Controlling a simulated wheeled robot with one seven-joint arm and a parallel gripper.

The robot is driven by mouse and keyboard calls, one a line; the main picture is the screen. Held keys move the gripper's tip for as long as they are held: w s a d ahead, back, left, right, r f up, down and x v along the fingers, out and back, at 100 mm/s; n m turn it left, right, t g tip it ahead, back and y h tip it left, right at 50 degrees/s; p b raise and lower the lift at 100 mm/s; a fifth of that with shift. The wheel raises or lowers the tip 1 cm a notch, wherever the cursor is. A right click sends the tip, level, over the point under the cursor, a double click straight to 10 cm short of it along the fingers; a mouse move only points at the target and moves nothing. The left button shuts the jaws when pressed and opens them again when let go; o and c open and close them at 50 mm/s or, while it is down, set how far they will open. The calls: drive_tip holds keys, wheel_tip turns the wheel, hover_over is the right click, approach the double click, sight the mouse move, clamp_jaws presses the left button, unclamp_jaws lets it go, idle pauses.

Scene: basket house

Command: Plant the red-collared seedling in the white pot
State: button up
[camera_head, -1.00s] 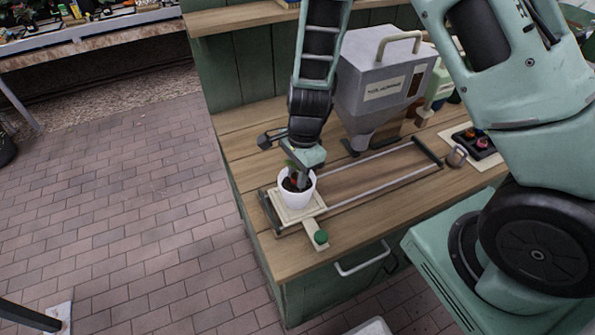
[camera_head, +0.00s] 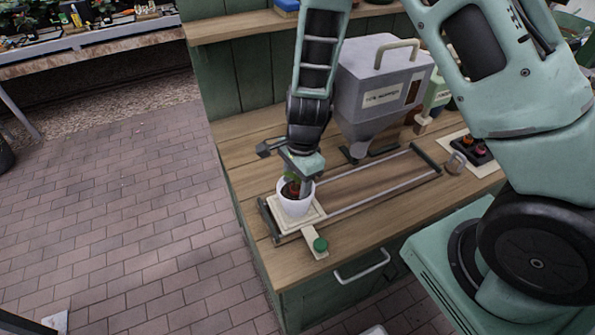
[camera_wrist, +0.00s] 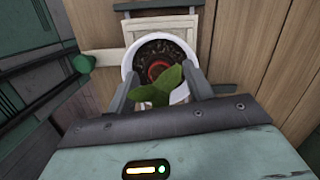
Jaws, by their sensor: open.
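The white pot (camera_head: 294,206) stands upright on a cream square plate (camera_head: 318,212) at the left end of the rail frame on the bench. In the wrist view the pot (camera_wrist: 128,62) is filled with dark soil (camera_wrist: 172,52). The seedling (camera_wrist: 160,90) has green leaves and a red collar (camera_wrist: 157,70), which sits at the soil inside the pot. In the head view the seedling (camera_head: 291,177) is partly hidden by my gripper. My gripper (camera_wrist: 162,92) is open above the pot, its fingers on either side of the leaves.
A grey hopper (camera_head: 382,85) stands behind the rails (camera_head: 375,192). A green knob (camera_head: 320,244) sticks out at the front of the plate. A tray with coloured collars (camera_head: 475,143) and a small metal cup (camera_head: 456,162) lie at the right. The bench's left front corner is clear.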

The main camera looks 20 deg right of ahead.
wheel_tip(320, 180, up, 17)
drive_tip(key=d, duration=0.2)
drive_tip(key=shift+w, duration=0.2)
drive_tip(key=shift+s, duration=0.1)
idle(0.5)
drive_tip(key=s+a+f+n+b, duration=0.1)
drive_tip(key=s+a+n+b, duration=0.2)
drive_tip(key=s+n, duration=0.7)
drive_tip(key=s+a+n+b, duration=0.3)
drive_tip(key=s+a+n, duration=0.2)
drive_tip(key=s+n, duration=0.5)
drive_tip(key=n, duration=0.3)
drive_tip(key=shift+s+a+f+n+h, duration=0.15)
drive_tip(key=shift+a+f+n+h, duration=0.1)
drive_tip(key=shift+f+n+h, duration=0.15)
